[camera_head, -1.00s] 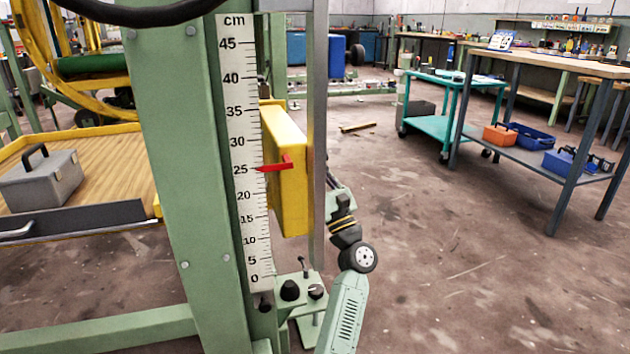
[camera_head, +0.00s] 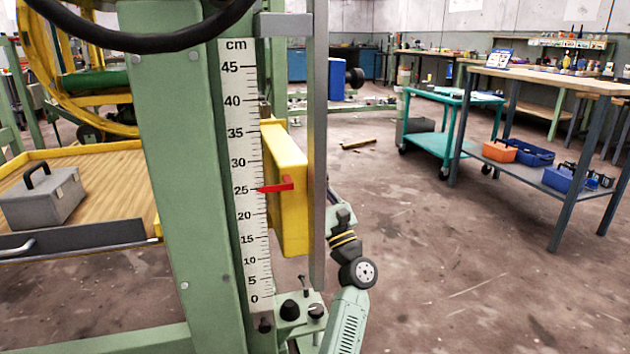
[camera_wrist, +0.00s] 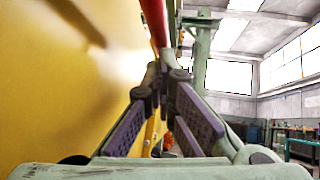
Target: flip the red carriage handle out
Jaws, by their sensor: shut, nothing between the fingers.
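The yellow carriage (camera_head: 290,205) sits on the upright beside the centimetre scale (camera_head: 247,180). A red pointer (camera_head: 275,186) on its near side stands at about 25. In the wrist view, the yellow carriage face (camera_wrist: 60,90) fills the left. A red bar (camera_wrist: 154,22), which looks like the handle, runs from the top edge down to just above my fingertips. My gripper (camera_wrist: 164,80) is shut and empty, close beside the yellow face. I cannot tell whether it touches the red bar. In the head view my gripper is hidden behind the carriage and the steel post.
A green column (camera_head: 185,180) and a grey steel post (camera_head: 315,150) stand close around the carriage. A grey toolbox (camera_head: 45,195) rests on the wooden platform at left. A teal cart (camera_head: 440,145) and a workbench (camera_head: 550,75) stand at right.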

